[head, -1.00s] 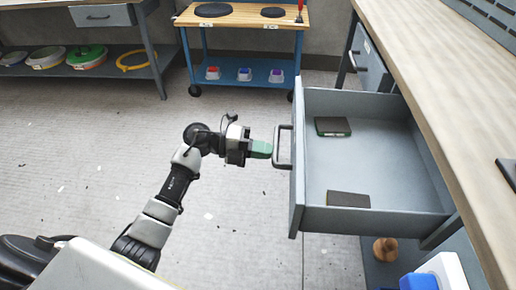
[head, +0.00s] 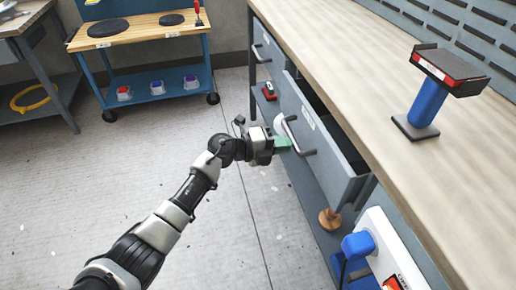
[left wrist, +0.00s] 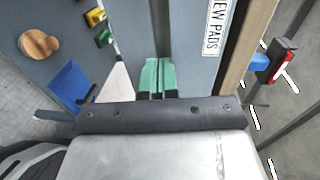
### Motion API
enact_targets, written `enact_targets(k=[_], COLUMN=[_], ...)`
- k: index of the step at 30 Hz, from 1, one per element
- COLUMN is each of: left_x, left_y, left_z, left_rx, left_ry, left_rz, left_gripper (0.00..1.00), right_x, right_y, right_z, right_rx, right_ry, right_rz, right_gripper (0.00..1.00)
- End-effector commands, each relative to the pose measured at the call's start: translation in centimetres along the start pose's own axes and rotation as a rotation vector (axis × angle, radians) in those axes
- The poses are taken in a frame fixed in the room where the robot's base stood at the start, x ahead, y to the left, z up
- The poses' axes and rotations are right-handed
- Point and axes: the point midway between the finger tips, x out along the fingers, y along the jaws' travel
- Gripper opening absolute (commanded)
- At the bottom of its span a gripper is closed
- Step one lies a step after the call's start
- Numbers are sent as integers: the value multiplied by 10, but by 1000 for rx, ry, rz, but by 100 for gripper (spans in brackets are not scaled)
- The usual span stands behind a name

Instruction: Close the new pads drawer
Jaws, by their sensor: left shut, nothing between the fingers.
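The new pads drawer (head: 325,150) is a grey-blue drawer under the wooden bench top, still partly open with a dark gap behind its front. Its handle (head: 300,148) is a dark bar on the front. The label "NEW PADS" (left wrist: 213,28) shows in the left wrist view. My left gripper (head: 283,144) has green fingertips and is shut and empty, at the drawer front beside the handle. Its fingertips (left wrist: 158,75) point at the front in the left wrist view; I cannot tell whether they touch. The pads inside are hidden. My right gripper is not in view.
The bench top (head: 375,120) bears a blue stand with a dark head (head: 430,95). A lower shelf holds a wooden knob (head: 330,219) and a red item (head: 269,91). A blue cart (head: 150,70) stands at the back.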

Motion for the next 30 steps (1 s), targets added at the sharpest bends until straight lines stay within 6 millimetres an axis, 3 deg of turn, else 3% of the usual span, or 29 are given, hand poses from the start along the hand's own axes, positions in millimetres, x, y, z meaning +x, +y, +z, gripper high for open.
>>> enact_targets(k=[3, 10, 25, 30], left_x=[18, 36, 40, 33], left_y=[-2, -5, -7, -4], left_z=[0, 0, -1, 2], left_rx=[1, -1, 1, 1], left_ry=[1, 0, 0, -1], left_rz=[-1, -1, -4, -3], left_gripper=[0, 0, 0, 0], right_x=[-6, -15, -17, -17], right_y=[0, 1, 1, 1], right_z=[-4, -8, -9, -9], right_rx=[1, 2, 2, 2], right_ry=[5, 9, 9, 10], right_rz=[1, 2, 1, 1], right_gripper=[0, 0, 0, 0])
